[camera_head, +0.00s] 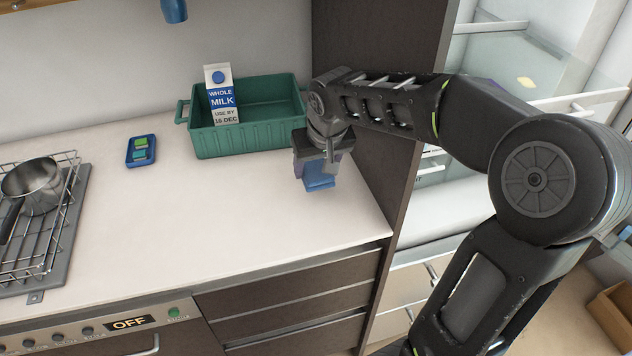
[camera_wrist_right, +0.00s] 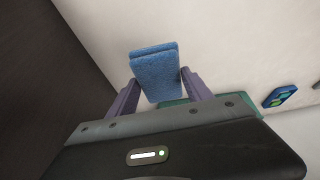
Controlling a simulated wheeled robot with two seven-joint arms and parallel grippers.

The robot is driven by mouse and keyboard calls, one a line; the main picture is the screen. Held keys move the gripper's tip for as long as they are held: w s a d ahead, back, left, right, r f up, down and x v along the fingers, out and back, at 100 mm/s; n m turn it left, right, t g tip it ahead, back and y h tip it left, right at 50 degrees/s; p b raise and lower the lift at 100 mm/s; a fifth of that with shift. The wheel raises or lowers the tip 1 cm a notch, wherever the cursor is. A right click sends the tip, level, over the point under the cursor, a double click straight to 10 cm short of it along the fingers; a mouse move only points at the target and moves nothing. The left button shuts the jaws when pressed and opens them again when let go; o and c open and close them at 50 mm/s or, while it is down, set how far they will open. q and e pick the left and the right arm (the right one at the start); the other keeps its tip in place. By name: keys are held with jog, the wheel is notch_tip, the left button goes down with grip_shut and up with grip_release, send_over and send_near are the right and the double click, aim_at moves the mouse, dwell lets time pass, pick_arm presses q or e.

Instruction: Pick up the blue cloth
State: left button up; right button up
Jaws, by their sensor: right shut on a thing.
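The blue cloth (camera_head: 319,182) is a folded blue piece at the right end of the white counter, below my right gripper (camera_head: 316,172). In the right wrist view the cloth (camera_wrist_right: 155,72) sits between the two purple fingers of the right gripper (camera_wrist_right: 156,88). The right gripper is shut on the cloth. The gripper covers the cloth's upper part in the head view. I cannot tell whether the cloth touches the counter. My left gripper is not in view.
A green crate (camera_head: 245,142) with a milk carton (camera_head: 221,97) stands left of the right gripper. A small blue tray with green pieces (camera_head: 141,150) lies farther left. A pot (camera_head: 33,186) stands on the stove rack. A dark cabinet panel (camera_head: 385,110) borders the counter's right end. The front counter is clear.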

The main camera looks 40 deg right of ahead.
jog(key=shift+r, duration=1.3)
